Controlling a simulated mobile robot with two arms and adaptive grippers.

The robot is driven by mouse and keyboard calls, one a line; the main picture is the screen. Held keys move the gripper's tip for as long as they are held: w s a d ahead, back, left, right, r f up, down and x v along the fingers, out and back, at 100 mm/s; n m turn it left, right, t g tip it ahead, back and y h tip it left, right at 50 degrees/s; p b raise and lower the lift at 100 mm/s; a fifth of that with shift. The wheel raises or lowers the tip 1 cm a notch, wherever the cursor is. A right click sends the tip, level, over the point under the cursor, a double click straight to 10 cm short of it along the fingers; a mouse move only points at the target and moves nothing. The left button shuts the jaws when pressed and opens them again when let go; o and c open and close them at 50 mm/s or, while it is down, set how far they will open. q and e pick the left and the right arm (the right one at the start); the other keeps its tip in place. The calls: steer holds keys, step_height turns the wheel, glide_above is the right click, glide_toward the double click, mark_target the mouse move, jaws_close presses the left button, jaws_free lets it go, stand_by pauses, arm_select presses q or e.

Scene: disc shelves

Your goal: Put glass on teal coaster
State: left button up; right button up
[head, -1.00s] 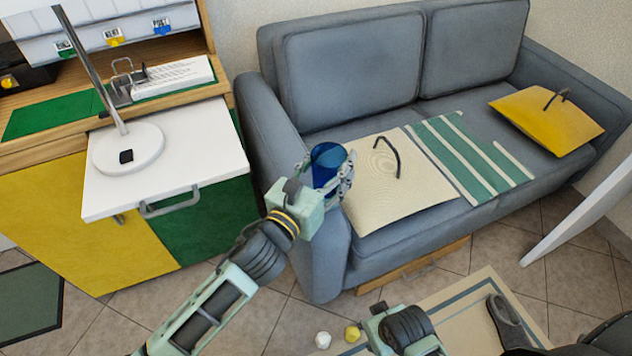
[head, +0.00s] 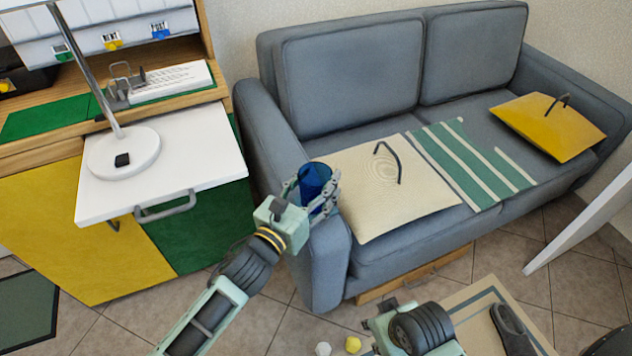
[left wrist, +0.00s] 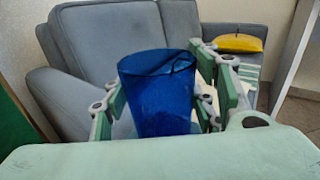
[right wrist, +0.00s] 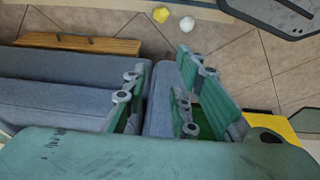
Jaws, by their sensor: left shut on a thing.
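The glass (head: 316,182) is a blue, see-through tumbler. My left gripper (head: 318,192) is shut on it, and it is upright in front of the sofa's left armrest in the head view. In the left wrist view the glass (left wrist: 157,95) stands between the two fingers. Whether it touches the armrest cannot be told. My right gripper is at the bottom of the head view, its fingers hidden there; in the right wrist view its fingers (right wrist: 160,95) are spread apart with nothing between them. No teal coaster can be made out in these views.
A grey sofa (head: 350,75) holds a beige cushion (head: 350,195), a green-striped cloth (head: 470,165) and a yellow cushion (head: 540,125). A cabinet with a pulled-out white board (head: 200,150) bearing a lamp base (head: 140,155) stands left. White and yellow balls (head: 353,344) lie on the tiled floor.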

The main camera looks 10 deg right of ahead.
arm_select(q)
steer(key=o, duration=1.4)
steer(key=shift+c, duration=0.2)
arm_select(e)
steer(key=shift+r, duration=0.2)
arm_select(q)
steer(key=p+v, duration=0.1)
steer(key=v, duration=1.1)
steer(key=a+f+n+g+y, duration=0.1)
steer(key=a+f+n+y, duration=0.95)
steer(key=n, duration=1.05)
steer(key=s+a+f+n+g, duration=0.4)
steer(key=s+a+f+n, duration=0.2)
steer(key=s+f+n, duration=0.2)
steer(key=s+a+f+n+g+y, duration=0.1)
steer(key=s+a+f+n+g, duration=0.4)
steer(key=s+n, duration=0.5)
step_height(320, 180, down, 3)
steer(key=a+n, duration=0.1)
steer(key=n, duration=0.2)
steer(key=shift+s+a, duration=0.2)
steer(key=shift+a, duration=0.15)
arm_select(e)
step_height(320, 180, down, 5)
steer(key=shift+a+r, duration=0.1)
steer(key=shift+r, duration=0.1)
arm_select(q)
steer(key=shift+r+y, duration=0.15)
steer(key=shift+y, duration=0.1)
